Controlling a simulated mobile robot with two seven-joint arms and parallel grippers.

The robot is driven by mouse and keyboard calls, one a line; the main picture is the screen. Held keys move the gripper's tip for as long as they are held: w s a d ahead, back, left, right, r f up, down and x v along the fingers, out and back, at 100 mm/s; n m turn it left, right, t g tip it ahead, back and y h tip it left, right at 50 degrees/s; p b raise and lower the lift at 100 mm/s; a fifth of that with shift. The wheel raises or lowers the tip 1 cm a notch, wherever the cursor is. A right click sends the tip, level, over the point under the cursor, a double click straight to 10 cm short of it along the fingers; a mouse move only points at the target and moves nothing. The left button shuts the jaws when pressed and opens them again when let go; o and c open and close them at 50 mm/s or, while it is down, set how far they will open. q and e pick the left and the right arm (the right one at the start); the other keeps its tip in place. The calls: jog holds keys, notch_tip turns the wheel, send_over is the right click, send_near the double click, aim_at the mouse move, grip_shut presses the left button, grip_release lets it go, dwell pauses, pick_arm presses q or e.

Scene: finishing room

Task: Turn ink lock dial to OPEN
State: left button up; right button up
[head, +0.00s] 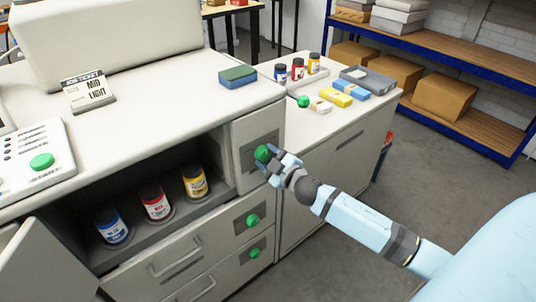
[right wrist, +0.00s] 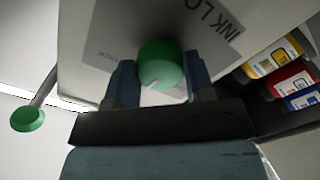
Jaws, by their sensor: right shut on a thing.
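The ink lock dial is a round green knob (head: 262,153) on a grey plate on the cabinet's front, right of the open ink compartment. My right gripper (head: 270,161) is at it, with its fingers shut on the knob. The right wrist view shows the green knob (right wrist: 162,64) between the two blue fingers (right wrist: 160,82). I cannot read which mark the dial points to. My left gripper is not in view.
Blue (head: 112,225), red (head: 155,201) and yellow (head: 194,182) ink cans stand in the open compartment. Two more green knobs (head: 253,220) (head: 254,253) are below the dial. A side counter (head: 322,128) with small bottles and blocks stands behind my right gripper.

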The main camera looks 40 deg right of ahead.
jog(key=shift+r+n, duration=0.1)
jog(key=shift+n, duration=0.8)
jog(key=n+p, duration=0.1)
jog(key=n, duration=0.3)
jog(key=shift+n+p, duration=0.3)
jog(key=shift+p, duration=0.05)
jog(key=n, duration=0.3)
jog(key=shift+n+p, duration=0.3)
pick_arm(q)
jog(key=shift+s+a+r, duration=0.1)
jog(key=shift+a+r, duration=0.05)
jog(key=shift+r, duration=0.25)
pick_arm(e)
jog(key=shift+n, duration=0.5)
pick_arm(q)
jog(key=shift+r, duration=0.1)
pick_arm(e)
jog(key=o, duration=0.9)
jog(key=shift+s, duration=0.1)
